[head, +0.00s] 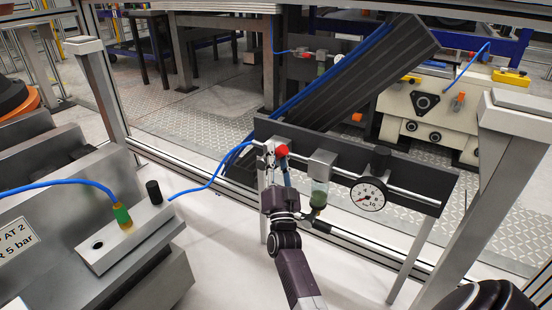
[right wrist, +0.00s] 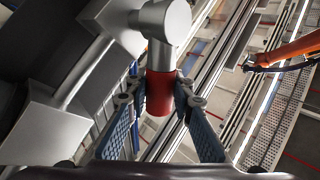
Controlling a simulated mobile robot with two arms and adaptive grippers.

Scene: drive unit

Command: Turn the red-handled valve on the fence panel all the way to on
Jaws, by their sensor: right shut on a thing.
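The red-handled valve (head: 282,151) is at the left end of the dark fence panel (head: 340,172), where a blue hose joins. My right gripper (head: 280,172) reaches up to it from below. In the right wrist view, the red handle (right wrist: 160,91) hangs from a grey metal valve body (right wrist: 150,22). The blue-padded fingers of my right gripper (right wrist: 160,104) are shut on the red handle, one on each side. The handle's far side is hidden. My left gripper is not in view.
Right of the valve on the panel are a filter with a greenish bowl (head: 319,192) and a round pressure gauge (head: 368,195). A grey block with a blue hose fitting (head: 122,215) stands at the left. A metal post (head: 495,180) rises at the right.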

